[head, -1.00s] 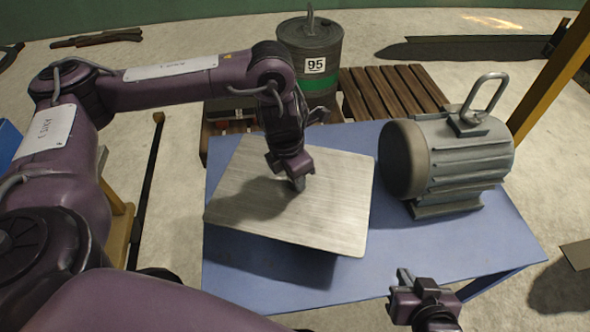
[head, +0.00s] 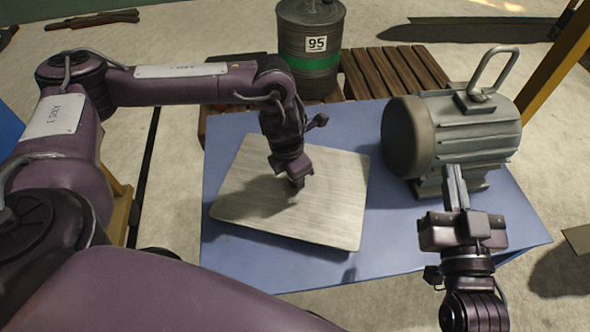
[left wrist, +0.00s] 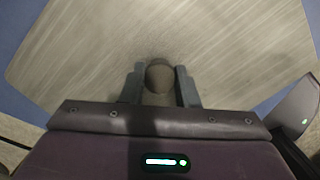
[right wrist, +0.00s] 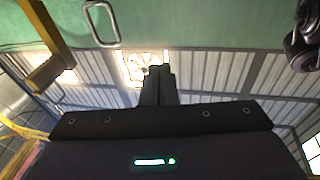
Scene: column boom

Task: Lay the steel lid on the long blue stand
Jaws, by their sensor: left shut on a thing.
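The steel lid (head: 250,205), a flat brushed plate with a round knob (left wrist: 158,76), is over the left part of the long blue stand (head: 265,277). My left gripper (head: 298,182) is above the lid's middle, shut on the knob. The knob shows between its two fingers in the left wrist view. The lid looks nearly level and very close to the stand's top; I cannot tell if it touches. My right gripper (head: 456,187) is raised in front of the motor, its fingers together and empty; they also show closed in the right wrist view (right wrist: 158,85).
A grey finned motor (head: 465,130) with a lifting loop stands on the right part of the stand. A yellow post (head: 560,65) rises at the right. The stand's front strip is bare.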

